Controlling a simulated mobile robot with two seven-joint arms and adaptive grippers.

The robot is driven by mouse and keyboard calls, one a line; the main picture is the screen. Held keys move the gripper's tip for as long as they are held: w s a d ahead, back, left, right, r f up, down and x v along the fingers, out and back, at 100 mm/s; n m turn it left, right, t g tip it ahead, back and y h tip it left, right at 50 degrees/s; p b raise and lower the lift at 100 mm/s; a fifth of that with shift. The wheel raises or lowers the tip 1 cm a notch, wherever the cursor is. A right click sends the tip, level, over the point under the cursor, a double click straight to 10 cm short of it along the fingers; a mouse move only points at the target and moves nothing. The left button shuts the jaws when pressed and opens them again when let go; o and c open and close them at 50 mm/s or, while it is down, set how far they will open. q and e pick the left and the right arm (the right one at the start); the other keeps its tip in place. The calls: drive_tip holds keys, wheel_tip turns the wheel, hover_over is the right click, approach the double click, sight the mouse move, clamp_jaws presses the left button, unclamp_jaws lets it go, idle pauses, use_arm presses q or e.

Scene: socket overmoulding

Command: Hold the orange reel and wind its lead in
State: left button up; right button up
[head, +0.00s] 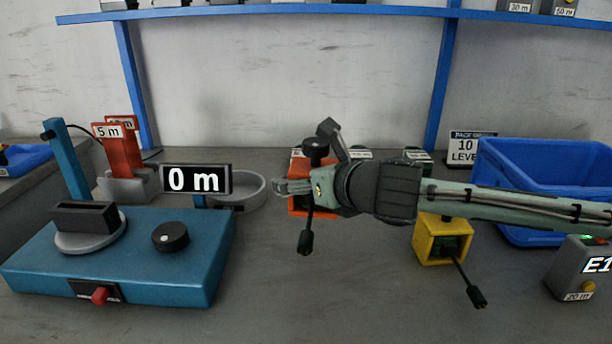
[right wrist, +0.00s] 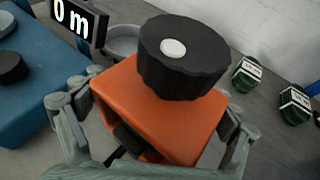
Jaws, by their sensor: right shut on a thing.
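The orange reel (head: 298,203) is at the middle of the bench, partly hidden behind my right gripper (head: 300,188). In the right wrist view the reel (right wrist: 150,110) sits between the gripper's two fingers, which are shut on its sides. A black knob with a pale dot (right wrist: 180,60) is on its top. A short black lead ending in a black plug (head: 305,243) comes out of the reel toward the front; I cannot tell whether the plug touches the bench. My left gripper is not in view.
A blue winding machine (head: 150,275) with a "0 m" display (head: 196,179) stands at left. A yellow reel (head: 432,240) with its lead out is at right, near a blue crate (head: 520,165) and a grey "20 m" box (head: 580,270). The front middle bench is clear.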

drive_tip(key=shift+f+b, duration=2.25)
drive_tip(key=shift+f, duration=2.9)
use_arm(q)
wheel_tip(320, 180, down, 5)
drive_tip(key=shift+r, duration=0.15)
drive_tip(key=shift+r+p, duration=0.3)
use_arm(e)
drive_tip(key=shift+f, duration=0.2)
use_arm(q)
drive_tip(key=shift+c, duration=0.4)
